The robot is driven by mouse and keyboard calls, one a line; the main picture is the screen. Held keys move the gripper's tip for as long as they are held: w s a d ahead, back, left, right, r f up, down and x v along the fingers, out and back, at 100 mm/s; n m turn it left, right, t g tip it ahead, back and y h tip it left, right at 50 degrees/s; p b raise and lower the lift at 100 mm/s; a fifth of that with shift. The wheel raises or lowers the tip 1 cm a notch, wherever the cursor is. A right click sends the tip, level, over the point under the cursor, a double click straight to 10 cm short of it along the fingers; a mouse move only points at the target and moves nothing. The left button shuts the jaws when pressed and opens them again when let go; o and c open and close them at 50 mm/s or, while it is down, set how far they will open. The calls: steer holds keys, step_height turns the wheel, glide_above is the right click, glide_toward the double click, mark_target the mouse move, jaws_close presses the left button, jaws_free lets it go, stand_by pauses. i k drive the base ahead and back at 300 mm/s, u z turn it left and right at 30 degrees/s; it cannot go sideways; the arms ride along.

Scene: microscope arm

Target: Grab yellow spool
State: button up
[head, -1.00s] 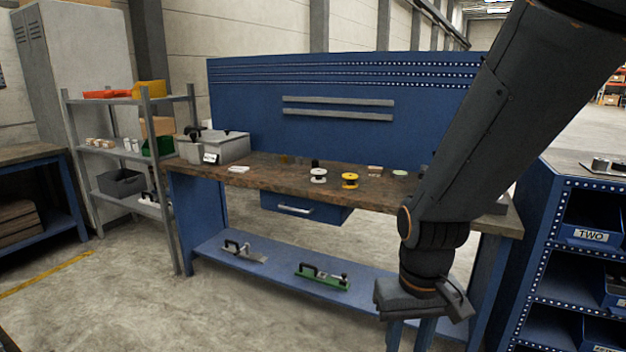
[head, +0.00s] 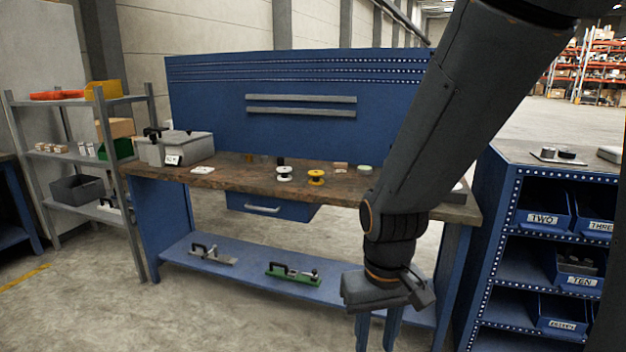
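The yellow spool (head: 316,177) stands on the wooden top of the blue workbench (head: 225,181), near its front edge and just right of a white spool (head: 284,174). My gripper (head: 377,335) hangs pointing down in front of the bench, lower than the bench top and to the right of the yellow spool, well apart from it. Its two fingers show at the bottom of the picture with a gap between them and nothing visible in it. The fingertips are at or below the picture's edge.
A grey box (head: 183,148) sits at the bench's left end. Small items lie behind the spools. The lower shelf (head: 240,285) holds a green tool (head: 292,274) and a grey one. A shelf rack (head: 150,195) stands left; a blue bin cabinet (head: 480,250) stands right. Open floor lies in front.

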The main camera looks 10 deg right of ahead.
mark_target(316, 180)
steer(key=u, duration=0.5)
steer(key=i, duration=2.45)
steer(key=z, duration=0.9)
steer(key=i, duration=0.5)
steer(key=z, duration=0.05)
